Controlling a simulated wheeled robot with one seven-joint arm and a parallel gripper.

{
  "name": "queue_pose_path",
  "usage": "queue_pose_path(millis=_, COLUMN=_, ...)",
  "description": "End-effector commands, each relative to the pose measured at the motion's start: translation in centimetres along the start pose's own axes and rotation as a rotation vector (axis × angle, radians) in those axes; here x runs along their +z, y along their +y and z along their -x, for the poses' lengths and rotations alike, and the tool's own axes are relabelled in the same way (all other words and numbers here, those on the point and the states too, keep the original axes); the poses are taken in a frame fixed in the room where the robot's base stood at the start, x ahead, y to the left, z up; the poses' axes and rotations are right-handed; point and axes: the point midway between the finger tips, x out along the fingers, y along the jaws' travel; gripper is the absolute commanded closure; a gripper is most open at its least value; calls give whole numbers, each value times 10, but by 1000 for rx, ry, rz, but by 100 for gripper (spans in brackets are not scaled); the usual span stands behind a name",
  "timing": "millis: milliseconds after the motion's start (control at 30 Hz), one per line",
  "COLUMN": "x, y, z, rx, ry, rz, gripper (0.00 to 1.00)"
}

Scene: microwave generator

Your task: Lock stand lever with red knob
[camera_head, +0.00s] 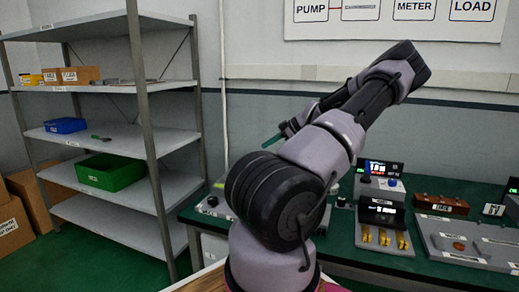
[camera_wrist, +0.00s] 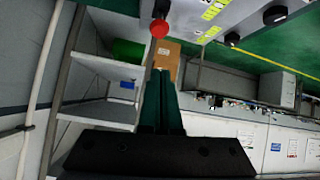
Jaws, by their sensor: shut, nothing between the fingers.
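The red knob (camera_wrist: 159,28) shows at the top of the wrist view, on a short dark lever (camera_wrist: 161,9) beside a grey panel with yellow labels (camera_wrist: 196,20). My gripper (camera_wrist: 163,74) is shut and empty, its dark green fingers together. In the picture, its tips lie just below the red knob, with a gap between them. In the head view the green fingertips (camera_head: 270,142) show left of my arm, above the bench. The red knob cannot be made out in the head view, where my arm hides part of the bench.
A green bench (camera_head: 342,225) carries a display unit (camera_head: 380,180), a stand with yellow pieces (camera_head: 383,238) and a grey tray (camera_head: 470,245). A metal shelf (camera_head: 120,140) at left holds a green bin (camera_head: 110,172) and a blue bin (camera_head: 65,125).

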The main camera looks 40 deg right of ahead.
Motion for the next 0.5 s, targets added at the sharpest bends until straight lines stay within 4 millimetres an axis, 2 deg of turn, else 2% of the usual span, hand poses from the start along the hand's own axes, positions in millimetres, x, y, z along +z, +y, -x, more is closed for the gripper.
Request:
queue_pose_path(millis=100, x=3, y=0, z=14, rx=2, ry=0, rz=-1, gripper=100)
queue_pose_path(millis=200, x=4, y=0, z=19, rx=1, ry=0, rz=1, gripper=100)
queue_pose_path(millis=500, x=4, y=-1, z=20, rx=0, ry=1, rz=1, gripper=100)
